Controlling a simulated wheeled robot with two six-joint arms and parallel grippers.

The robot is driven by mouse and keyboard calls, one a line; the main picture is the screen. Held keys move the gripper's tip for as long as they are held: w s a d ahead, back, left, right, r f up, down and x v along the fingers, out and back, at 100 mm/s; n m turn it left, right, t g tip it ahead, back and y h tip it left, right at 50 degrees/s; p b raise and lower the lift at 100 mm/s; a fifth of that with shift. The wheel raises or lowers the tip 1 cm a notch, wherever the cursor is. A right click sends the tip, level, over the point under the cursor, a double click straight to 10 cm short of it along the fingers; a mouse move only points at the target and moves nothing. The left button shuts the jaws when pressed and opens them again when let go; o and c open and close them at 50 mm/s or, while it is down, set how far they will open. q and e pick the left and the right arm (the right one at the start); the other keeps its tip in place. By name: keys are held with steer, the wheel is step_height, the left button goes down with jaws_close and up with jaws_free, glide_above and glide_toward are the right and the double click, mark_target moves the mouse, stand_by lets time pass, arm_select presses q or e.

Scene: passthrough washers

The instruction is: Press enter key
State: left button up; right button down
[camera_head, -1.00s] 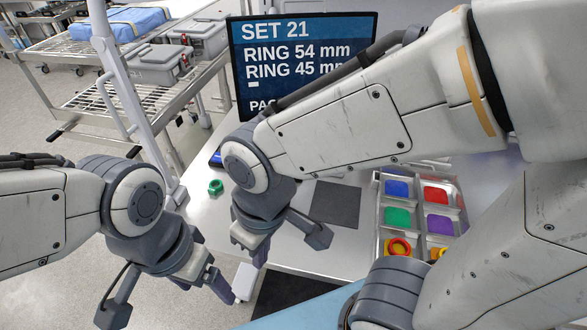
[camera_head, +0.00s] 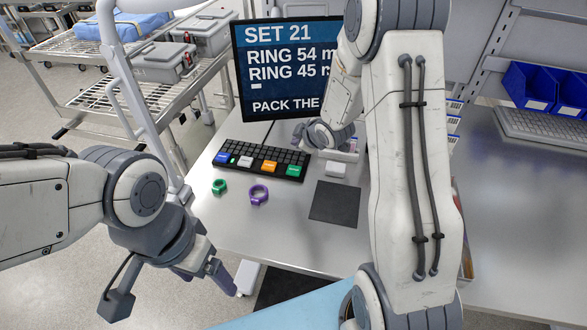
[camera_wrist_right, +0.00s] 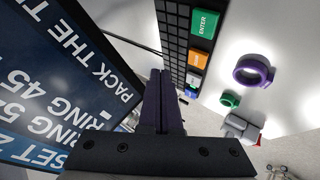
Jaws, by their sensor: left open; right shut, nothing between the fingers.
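A black keyboard (camera_head: 262,158) lies on the table below the monitor. My right gripper (camera_wrist_right: 160,73) is shut and empty. In the right wrist view its purple fingers are left of the key block and apart from the ENTER key. In the head view my right arm covers part of this gripper, right of the keyboard. My left gripper (camera_head: 212,279) is open and empty at the table's near left edge.
The monitor (camera_head: 285,65) stands behind the keyboard, partly hidden by my right arm. A green ring (camera_head: 219,187) and a purple ring (camera_head: 258,195) lie in front of the keyboard. A dark mat (camera_head: 334,203) lies right of them. Blue bins (camera_head: 530,85) are at the right.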

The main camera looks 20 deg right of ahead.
steer(key=shift+f, duration=0.15)
steer(key=b, duration=0.7)
glide_above(297, 172)
step_height(297, 172, down, 8)
steer(key=shift+r, duration=0.15)
steer(key=shift+w+f, duration=0.1)
steer(key=shift+f, duration=0.35)
stand_by(1.2)
steer(key=shift+f+b, duration=0.35)
steer(key=shift+b, duration=0.35)
steer(key=shift+a+f+b, duration=0.1)
steer(key=shift+f+b, duration=0.35)
steer(key=shift+f, duration=0.05)
stand_by(0.6)
steer(key=shift+r+p, duration=0.7)
steer(key=shift+r, duration=0.2)
steer(key=shift+r, duration=0.1)
